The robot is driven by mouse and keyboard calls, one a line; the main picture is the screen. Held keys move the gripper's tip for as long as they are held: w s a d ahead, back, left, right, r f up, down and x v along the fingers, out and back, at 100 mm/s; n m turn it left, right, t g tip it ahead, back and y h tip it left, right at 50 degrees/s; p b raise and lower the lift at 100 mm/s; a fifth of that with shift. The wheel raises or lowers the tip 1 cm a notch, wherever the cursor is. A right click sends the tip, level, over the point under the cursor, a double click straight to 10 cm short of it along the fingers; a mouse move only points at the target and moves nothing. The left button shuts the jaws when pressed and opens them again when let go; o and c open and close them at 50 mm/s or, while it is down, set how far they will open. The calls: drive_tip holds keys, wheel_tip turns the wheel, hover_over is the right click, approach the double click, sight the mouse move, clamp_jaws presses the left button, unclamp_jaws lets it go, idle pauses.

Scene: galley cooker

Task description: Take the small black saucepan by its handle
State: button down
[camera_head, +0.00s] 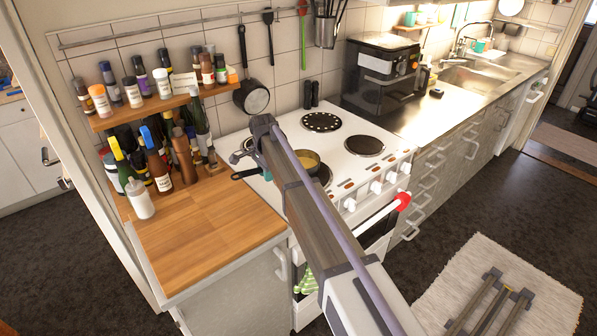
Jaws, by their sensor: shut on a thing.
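The small black saucepan (309,157) sits on the white cooker at its front left, with something yellowish inside. Its black handle (242,175) points left toward the wooden worktop. My gripper (263,170) is at the handle, between its free end and the pan, and is shut on it. My arm comes in from the lower right and covers part of the pan and of the hob plate under it. The fingertips are small and partly hidden, so the exact contact is hard to see.
A dark pan (252,97) hangs on the wall behind. Bottles (157,165) crowd the back of the worktop (205,228). Two dark mills (311,94) and a black air fryer (382,75) stand behind the hob. The worktop's front is clear.

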idle(0.3)
wheel_tip(320, 180, up, 10)
drive_tip(key=p, duration=1)
drive_tip(key=shift+r, duration=0.15)
drive_tip(key=shift+w, duration=0.1)
